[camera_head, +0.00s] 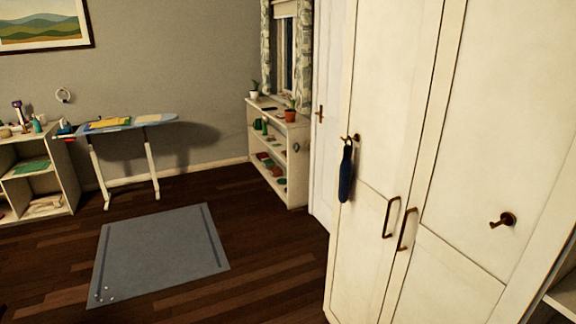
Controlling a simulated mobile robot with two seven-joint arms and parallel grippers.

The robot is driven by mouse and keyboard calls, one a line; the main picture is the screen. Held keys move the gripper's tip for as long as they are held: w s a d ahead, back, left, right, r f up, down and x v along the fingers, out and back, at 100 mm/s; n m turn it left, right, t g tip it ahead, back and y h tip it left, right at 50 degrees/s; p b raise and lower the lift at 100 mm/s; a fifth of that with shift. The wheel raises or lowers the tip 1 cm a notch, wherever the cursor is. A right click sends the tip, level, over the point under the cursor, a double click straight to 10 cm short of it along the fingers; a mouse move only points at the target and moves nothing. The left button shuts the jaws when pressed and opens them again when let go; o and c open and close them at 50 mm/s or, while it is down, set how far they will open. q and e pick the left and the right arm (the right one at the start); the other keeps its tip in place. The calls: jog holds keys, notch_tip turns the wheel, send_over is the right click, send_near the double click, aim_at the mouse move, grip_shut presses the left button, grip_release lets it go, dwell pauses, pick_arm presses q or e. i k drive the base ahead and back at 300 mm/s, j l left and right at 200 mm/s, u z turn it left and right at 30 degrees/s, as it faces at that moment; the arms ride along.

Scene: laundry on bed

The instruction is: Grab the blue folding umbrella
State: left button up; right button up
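A dark blue folding umbrella (346,176) hangs upright from a brass hook (350,138) on the left door of a cream wardrobe (397,95). It is right of the picture's middle, and its whole length shows. Neither of my grippers is in view, so I cannot see where they are relative to it.
Two brass handles (391,217) and a second, empty hook (503,219) stick out from the wardrobe. A grey rug (160,255) lies on the wooden floor. An ironing board (150,121) and low shelves (296,165) stand along the back. The floor between rug and wardrobe is clear.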

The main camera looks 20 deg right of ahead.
aim_at(346, 167)
jog(key=i+j+z, duration=0.1)
jog(key=i, duration=0.4)
jog(key=i+j+z, duration=0.1)
jog(key=i, duration=0.4)
jog(key=i+j+z, duration=0.1)
jog(key=i, duration=0.45)
jog(key=i+j+z, duration=0.2)
jog(key=z, duration=0.2)
jog(key=i+j+z, duration=0.55)
jog(key=z, duration=0.2)
